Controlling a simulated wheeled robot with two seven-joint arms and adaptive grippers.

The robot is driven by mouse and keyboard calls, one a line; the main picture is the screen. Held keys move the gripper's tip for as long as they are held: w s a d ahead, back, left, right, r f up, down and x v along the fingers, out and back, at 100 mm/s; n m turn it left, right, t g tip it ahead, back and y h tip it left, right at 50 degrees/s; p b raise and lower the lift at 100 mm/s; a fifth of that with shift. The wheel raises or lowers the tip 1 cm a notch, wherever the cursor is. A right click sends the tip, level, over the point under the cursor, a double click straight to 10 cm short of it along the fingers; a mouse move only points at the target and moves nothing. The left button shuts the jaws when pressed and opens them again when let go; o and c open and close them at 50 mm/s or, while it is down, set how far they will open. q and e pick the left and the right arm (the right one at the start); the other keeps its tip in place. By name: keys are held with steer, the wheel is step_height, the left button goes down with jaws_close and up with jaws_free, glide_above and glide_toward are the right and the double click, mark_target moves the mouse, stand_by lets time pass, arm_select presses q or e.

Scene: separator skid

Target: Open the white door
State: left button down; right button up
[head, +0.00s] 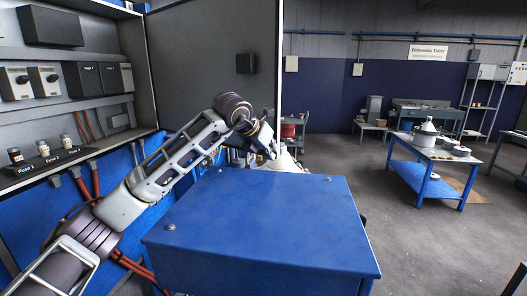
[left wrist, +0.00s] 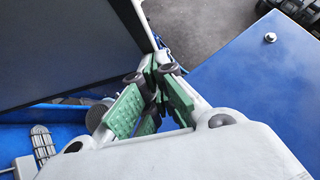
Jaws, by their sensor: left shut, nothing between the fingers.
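The door (head: 205,50) stands swung out from the open cabinet (head: 145,60). Its dark inner face and pale free edge show in the head view, with a small black box on that face. The door's dark face (left wrist: 60,45) and pale edge also show in the left wrist view. My left gripper (head: 272,147) is near the bottom of the door's free edge. In the left wrist view its green-padded fingers (left wrist: 157,75) are together with nothing held. I cannot tell whether they touch the door. My right gripper is not in view.
A blue box-like housing (head: 260,215) stands close in front, below my left arm. Fuses (head: 43,148) and switches (head: 30,80) line the cabinet at left. A blue table (head: 425,180) stands at the right, with open grey floor (head: 400,235) before it.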

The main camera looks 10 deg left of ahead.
arm_select(q)
steer(key=shift+n+y, duration=0.3)
steer(key=shift+n, duration=0.1)
steer(key=w, duration=0.1)
steer(key=w+d+p, duration=0.1)
steer(key=w+d, duration=0.1)
steer(key=w, duration=0.1)
steer(key=shift+r, duration=0.1)
steer(key=w+d+n+y+p, duration=0.1)
steer(key=w+d+p, duration=0.1)
steer(key=w, duration=0.3)
steer(key=shift+w+d, duration=0.25)
steer(key=shift+w, duration=0.05)
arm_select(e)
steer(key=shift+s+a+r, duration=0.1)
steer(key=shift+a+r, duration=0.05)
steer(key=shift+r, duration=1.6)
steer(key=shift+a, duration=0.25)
arm_select(q)
steer(key=shift+a+f, duration=0.15)
steer(key=shift+f, duration=0.05)
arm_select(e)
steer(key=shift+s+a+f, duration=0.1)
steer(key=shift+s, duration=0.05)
